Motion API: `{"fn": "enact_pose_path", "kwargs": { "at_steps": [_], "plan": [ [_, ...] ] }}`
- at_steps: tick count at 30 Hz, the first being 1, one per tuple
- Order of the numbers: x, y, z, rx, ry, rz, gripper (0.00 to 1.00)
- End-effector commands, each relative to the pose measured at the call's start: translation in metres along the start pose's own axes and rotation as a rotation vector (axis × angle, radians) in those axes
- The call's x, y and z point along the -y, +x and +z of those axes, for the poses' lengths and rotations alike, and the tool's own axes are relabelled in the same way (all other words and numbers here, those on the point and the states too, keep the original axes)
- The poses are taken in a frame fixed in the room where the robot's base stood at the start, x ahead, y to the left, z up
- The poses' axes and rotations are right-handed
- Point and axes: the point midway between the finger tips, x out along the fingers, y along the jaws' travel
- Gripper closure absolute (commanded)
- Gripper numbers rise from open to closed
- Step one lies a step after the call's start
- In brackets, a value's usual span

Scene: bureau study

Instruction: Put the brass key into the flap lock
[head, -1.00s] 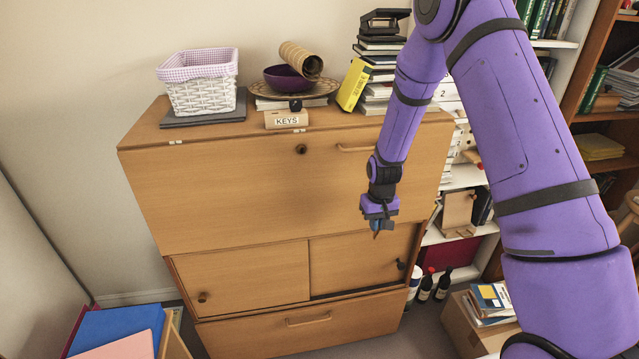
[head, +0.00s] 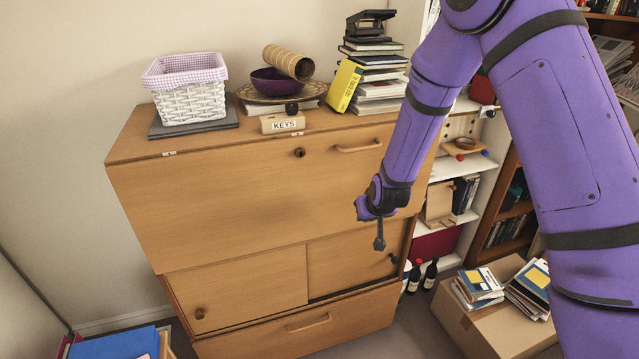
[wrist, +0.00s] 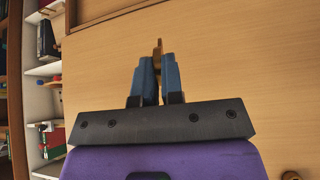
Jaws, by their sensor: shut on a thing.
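The flap lock (head: 299,152) is a small dark round fitting near the top edge of the closed wooden flap (head: 230,190). My gripper (head: 379,244) hangs in front of the bureau, to the right of the lock and lower in the picture. In the wrist view my gripper (wrist: 158,75) has its two blue fingers shut on the brass key (wrist: 158,47). A thin brown end of the key sticks out past the fingertips, over plain wood. The rest of the key is hidden between the fingers. The key is apart from the lock.
A flap handle (head: 358,147) is right of the lock. On top stand a white basket (head: 190,103), a KEYS block (head: 283,124), a purple bowl (head: 275,82) and stacked books (head: 375,75). A cardboard box (head: 490,325) stands at the lower right. The space before the flap's left is clear.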

Motion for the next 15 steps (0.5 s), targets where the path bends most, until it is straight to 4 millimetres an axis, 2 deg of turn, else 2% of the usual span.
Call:
{"fn": "enact_pose_path", "kwargs": {
  "at_steps": [1, 8, 11, 15],
  "plan": [
    [0.013, -0.005, -0.004, -0.066, -0.012, -0.009, 1.0],
    [0.06, -0.035, -0.023, -0.39, -0.041, -0.042, 1.0],
    [0.081, -0.053, -0.03, -0.533, -0.051, -0.061, 1.0],
    [0.111, -0.087, -0.039, -0.728, -0.06, -0.088, 1.0]
  ]
}}
